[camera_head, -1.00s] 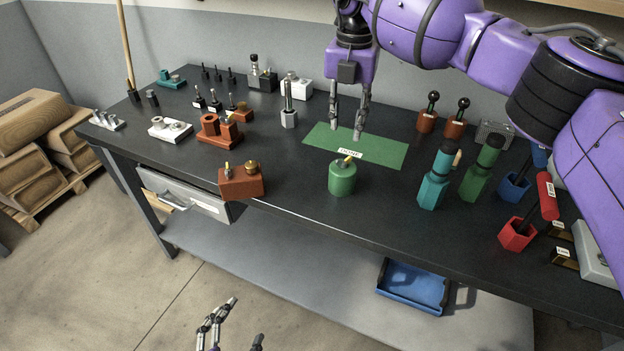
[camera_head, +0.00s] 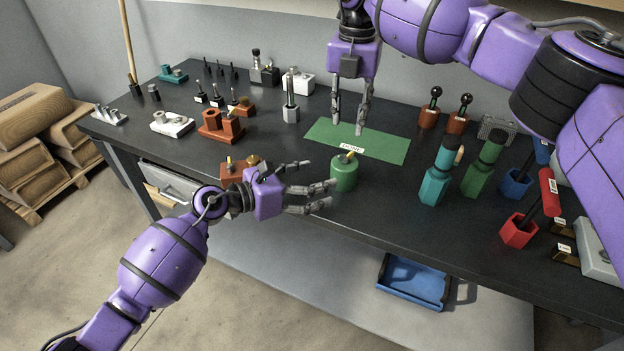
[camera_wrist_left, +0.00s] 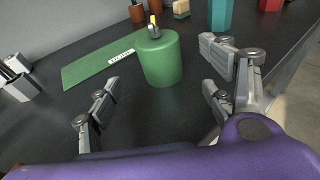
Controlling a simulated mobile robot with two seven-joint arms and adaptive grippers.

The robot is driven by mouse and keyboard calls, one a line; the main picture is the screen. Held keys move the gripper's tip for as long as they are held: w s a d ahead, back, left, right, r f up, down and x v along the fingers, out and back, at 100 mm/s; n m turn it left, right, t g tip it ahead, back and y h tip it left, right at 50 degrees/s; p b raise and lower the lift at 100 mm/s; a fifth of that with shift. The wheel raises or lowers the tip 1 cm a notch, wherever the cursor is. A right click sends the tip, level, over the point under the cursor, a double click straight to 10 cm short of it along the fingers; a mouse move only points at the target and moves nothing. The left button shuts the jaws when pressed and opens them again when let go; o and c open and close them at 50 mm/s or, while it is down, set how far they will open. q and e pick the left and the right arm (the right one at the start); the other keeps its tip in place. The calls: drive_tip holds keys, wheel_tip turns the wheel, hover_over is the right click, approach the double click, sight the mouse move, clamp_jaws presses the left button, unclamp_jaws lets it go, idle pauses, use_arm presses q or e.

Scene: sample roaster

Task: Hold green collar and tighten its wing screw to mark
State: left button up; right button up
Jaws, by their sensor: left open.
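The green collar (camera_head: 344,174) is a short cylinder standing upright on the dark bench, in front of the green mat. Its wing screw (camera_head: 347,156), with a yellow part, sits on top. In the left wrist view the collar (camera_wrist_left: 160,62) stands ahead, beyond the fingertips, with the screw (camera_wrist_left: 154,28) on top. My left gripper (camera_head: 318,186) is open and empty, just left of the collar and apart from it. My right gripper (camera_head: 348,122) points down above the green mat, its fingers apart with nothing between them. The mark on the screw is too small to make out.
The green mat (camera_head: 388,150) with a white label lies behind the collar. A brown block (camera_head: 232,168) is partly hidden behind my left gripper. Teal (camera_head: 436,182) and green (camera_head: 482,172) bottle-like tools stand to the right. A blue bin (camera_head: 412,282) sits on the lower shelf.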

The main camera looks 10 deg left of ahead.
sight(333, 173)
use_arm(q)
drive_tip(key=x, duration=0.7)
drive_tip(key=shift+w+d+f, duration=0.1)
drive_tip(key=shift+w+d, duration=0.1)
drive_tip(key=shift+d, duration=0.05)
drive_tip(key=c, duration=1.6)
drive_tip(key=o, duration=1.5)
drive_tip(key=shift+r, duration=0.3)
drive_tip(key=c, duration=1.4)
